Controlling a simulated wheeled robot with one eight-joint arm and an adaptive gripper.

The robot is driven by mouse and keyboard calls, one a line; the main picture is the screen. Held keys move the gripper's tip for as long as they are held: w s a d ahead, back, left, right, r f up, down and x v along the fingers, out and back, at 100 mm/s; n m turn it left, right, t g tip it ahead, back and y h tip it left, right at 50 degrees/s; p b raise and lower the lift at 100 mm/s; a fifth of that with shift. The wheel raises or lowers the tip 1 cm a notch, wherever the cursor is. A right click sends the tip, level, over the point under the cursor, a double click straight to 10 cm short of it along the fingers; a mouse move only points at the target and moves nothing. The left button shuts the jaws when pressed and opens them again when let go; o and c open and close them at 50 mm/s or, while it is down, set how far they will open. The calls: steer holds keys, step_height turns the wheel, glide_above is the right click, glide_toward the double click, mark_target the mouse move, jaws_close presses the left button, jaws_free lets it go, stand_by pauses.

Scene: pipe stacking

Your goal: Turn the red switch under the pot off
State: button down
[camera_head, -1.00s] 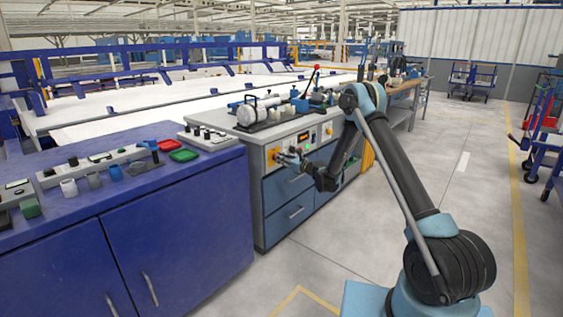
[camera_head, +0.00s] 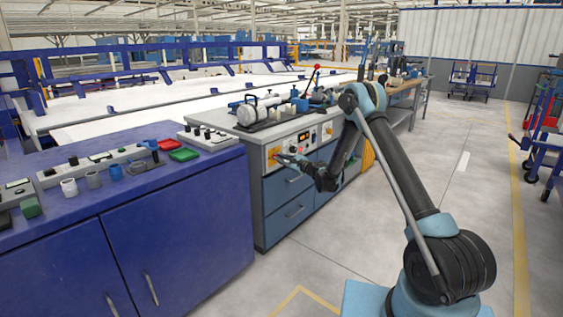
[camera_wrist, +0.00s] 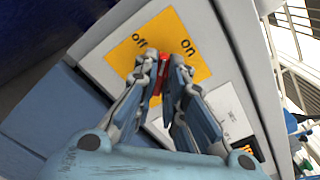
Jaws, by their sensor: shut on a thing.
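The red switch (camera_wrist: 163,76) shows as a small strip between my fingertips in the wrist view. It sits on a yellow plate (camera_wrist: 181,31) marked "off" to the left and "on" to the right. My gripper (camera_wrist: 164,62) is shut on the red switch, and its fingers hide most of it, so I cannot tell its exact setting. In the head view, my gripper (camera_head: 280,158) reaches the front panel of the grey workbench (camera_head: 257,194), at the yellow plate. I cannot make out a pot for certain.
A silver cylinder (camera_head: 262,106) lies on the workbench top. Lit displays and knobs (camera_head: 303,139) are right of the switch. Blue drawers (camera_head: 289,187) are below. A blue cabinet (camera_head: 120,225) stands at the left.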

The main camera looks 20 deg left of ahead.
steer(key=shift+s+f+n, duration=0.1)
steer(key=shift+f+n, duration=0.05)
steer(key=shift+n, duration=2.3)
steer(key=shift+s+f+n, duration=0.1)
steer(key=shift+n, duration=2.35)
steer(key=c, duration=1.7)
jaws_free()
steer(key=shift+o, duration=0.2)
steer(key=shift+d, duration=0.1)
steer(key=v, duration=1.1)
steer(key=shift+d, duration=0.4)
